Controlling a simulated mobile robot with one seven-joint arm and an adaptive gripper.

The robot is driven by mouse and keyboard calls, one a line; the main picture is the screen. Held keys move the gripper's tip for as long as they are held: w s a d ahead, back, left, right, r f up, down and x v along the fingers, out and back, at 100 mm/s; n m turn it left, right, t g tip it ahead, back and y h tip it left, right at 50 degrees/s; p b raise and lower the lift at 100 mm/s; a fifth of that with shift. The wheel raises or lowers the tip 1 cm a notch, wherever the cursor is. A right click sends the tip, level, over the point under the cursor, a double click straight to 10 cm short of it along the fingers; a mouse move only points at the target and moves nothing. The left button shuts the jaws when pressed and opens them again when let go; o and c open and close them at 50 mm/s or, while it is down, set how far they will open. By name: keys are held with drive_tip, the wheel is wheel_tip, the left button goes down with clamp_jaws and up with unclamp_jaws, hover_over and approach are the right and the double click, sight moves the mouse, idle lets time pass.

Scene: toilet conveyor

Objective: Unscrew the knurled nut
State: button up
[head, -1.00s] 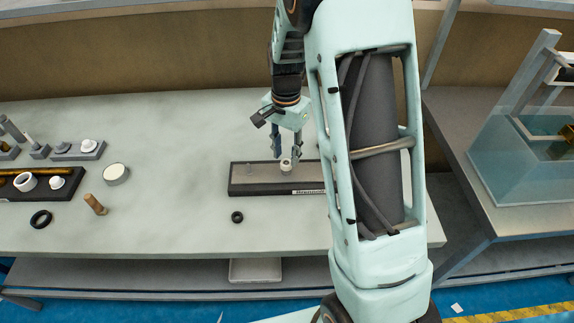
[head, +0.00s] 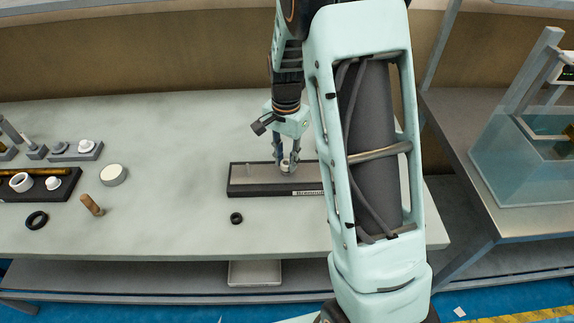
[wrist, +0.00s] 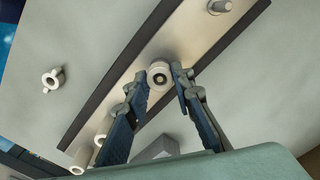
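The knurled nut (head: 285,168) is a small whitish ring on a dark-edged tray (head: 240,190) with a light metal top. In the wrist view the nut (wrist: 155,68) shows a dark centre, seemingly a stud end. My gripper (head: 285,165) points down over it. In the wrist view my gripper (wrist: 159,78) is open, with one blue finger on each side of the nut; a gap shows on the right, and contact on the left cannot be told. The nut's underside and threads are hidden.
A thin post (head: 249,168) stands on the tray left of the nut. A black ring (head: 237,218), a wooden peg (head: 92,205) and a white-topped disc (head: 113,175) are on the table. A dark holder (head: 62,189) with white rings is far left. A glass tank (head: 520,175) stands right.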

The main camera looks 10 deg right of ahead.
drive_tip(key=shift+n+b, duration=0.35)
drive_tip(key=shift+n, duration=0.85)
clamp_jaws()
drive_tip(key=shift+n, duration=1.4)
drive_tip(key=shift+n, duration=0.4)
drive_tip(key=n, duration=0.4)
drive_tip(key=shift+b, duration=0.3)
drive_tip(key=shift+r+n, duration=0.1)
drive_tip(key=shift+n, duration=0.7)
drive_tip(key=o, duration=0.7)
unclamp_jaws()
